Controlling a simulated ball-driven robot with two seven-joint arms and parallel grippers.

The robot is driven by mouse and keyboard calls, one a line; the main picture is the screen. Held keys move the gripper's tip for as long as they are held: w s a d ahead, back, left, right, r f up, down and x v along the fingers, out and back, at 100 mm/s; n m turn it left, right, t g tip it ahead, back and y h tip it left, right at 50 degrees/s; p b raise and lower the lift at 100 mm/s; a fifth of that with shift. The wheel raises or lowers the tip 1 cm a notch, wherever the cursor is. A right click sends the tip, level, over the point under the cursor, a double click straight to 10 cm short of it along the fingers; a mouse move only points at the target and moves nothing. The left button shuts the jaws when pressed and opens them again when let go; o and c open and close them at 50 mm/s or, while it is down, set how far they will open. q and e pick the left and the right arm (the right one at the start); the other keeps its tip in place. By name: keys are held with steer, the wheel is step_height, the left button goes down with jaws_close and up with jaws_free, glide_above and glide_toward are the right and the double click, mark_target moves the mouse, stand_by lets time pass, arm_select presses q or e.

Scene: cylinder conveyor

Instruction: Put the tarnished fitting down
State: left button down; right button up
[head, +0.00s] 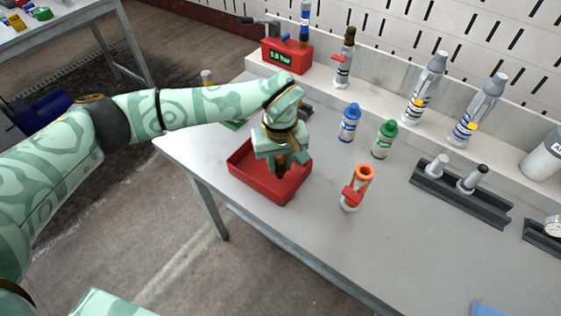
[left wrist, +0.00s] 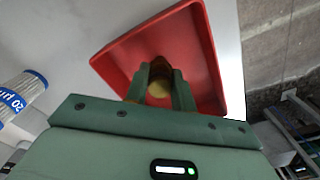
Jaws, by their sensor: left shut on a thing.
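My left gripper (head: 281,164) is over the red tray (head: 264,192) on the grey table. It is shut on the tarnished fitting (head: 280,170), a small dark brownish piece that shows only in part between the fingers. In the left wrist view, the fitting (left wrist: 160,84) has a dull yellow end and sits between the two green fingers (left wrist: 160,92). The red tray (left wrist: 190,50) lies beyond it and looks otherwise empty. I cannot tell whether the fitting touches the tray floor. My right gripper is not in view.
An orange-topped cylinder (head: 357,188) stands right of the tray. A blue-capped bottle (head: 349,123) and a green-capped bottle (head: 384,139) stand behind it. A dark rack (head: 460,194) holds fittings at the right. A red device with a display (head: 287,55) is at the back. The table's front middle is clear.

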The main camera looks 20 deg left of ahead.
mark_target(280, 160)
arm_select(q)
steer(key=shift+r, duration=0.15)
steer(key=shift+s, duration=0.1)
steer(key=c, duration=1.1)
jaws_free()
steer(key=shift+f, duration=0.2)
steer(key=shift+c, duration=0.2)
steer(key=shift+r, duration=0.3)
step_height(280, 160, up, 12)
steer(key=p, duration=0.3)
steer(key=shift+p, duration=0.4)
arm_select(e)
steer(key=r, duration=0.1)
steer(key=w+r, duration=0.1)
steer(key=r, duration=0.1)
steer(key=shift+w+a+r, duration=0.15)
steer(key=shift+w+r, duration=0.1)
